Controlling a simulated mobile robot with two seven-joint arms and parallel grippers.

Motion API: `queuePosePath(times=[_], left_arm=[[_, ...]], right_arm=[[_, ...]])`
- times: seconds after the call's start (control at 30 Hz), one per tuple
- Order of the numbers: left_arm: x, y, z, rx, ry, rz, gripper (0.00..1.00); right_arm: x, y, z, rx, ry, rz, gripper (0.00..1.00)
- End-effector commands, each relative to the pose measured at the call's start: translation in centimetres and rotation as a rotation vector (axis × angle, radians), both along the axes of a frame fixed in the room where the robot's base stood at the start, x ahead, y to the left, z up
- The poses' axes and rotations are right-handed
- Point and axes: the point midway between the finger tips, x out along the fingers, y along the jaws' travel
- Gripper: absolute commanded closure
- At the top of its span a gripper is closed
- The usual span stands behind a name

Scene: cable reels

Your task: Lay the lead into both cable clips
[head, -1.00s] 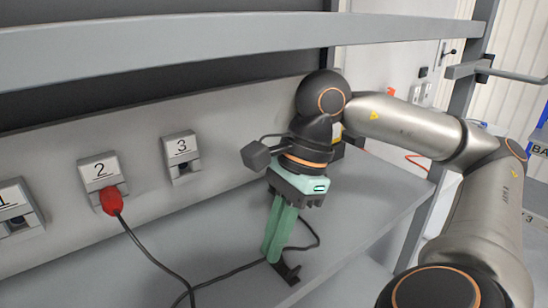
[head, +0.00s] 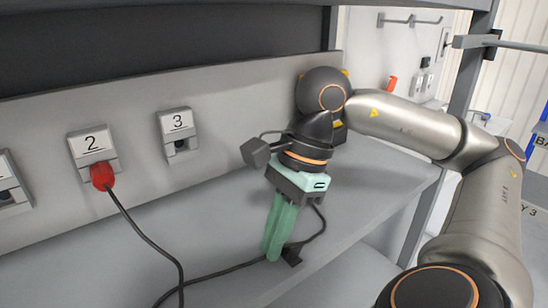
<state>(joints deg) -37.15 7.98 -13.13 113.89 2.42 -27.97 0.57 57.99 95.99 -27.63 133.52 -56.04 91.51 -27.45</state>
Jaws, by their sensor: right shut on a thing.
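The dark lead (head: 220,270) runs from a red plug (head: 102,176), seated in socket 2, down to the shelf and across to my right gripper (head: 272,256). Beyond the fingers it loops up on the right. The gripper points down with its long green fingers shut on the lead, low over the shelf. One black cable clip (head: 292,257) sits just right of the fingertips, partly hidden behind them. I cannot tell whether the lead lies in it. No second clip can be made out. My left gripper is not in view.
The lead goes over the grey shelf (head: 365,205), whose front edge slopes up to the right. Socket 3 (head: 179,130) stands empty on the back panel, and another socket shows at the left edge. A dark-backed frame is above; the shelf right of the gripper is clear.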

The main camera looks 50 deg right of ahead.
Motion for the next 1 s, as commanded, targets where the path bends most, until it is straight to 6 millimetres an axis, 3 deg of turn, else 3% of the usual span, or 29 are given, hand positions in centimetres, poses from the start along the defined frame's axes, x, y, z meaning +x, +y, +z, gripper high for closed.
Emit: queuePosePath(times=[0.13, 0.2, 0.43, 0.63, 0.9, 1.0], left_arm=[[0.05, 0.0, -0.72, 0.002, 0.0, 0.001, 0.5], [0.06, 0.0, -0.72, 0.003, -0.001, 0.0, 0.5], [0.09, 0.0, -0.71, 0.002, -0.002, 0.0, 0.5], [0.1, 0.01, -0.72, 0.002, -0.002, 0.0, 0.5], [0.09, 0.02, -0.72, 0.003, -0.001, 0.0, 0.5], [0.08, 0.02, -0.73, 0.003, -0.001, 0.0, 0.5]], right_arm=[[-0.01, 0.0, -0.22, 0.0, 0.001, 0.0, 1.0], [-0.01, 0.0, -0.23, 0.0, 0.001, 0.0, 0.87], [-0.01, 0.0, -0.26, 0.0, 0.001, 0.0, 0.61], [-0.01, 0.0, -0.26, 0.0, 0.0, 0.0, 0.58], [-0.01, 0.0, -0.26, 0.0, 0.0, 0.0, 0.28], [-0.01, 0.0, -0.26, 0.0, 0.0, 0.0, 0.21]])
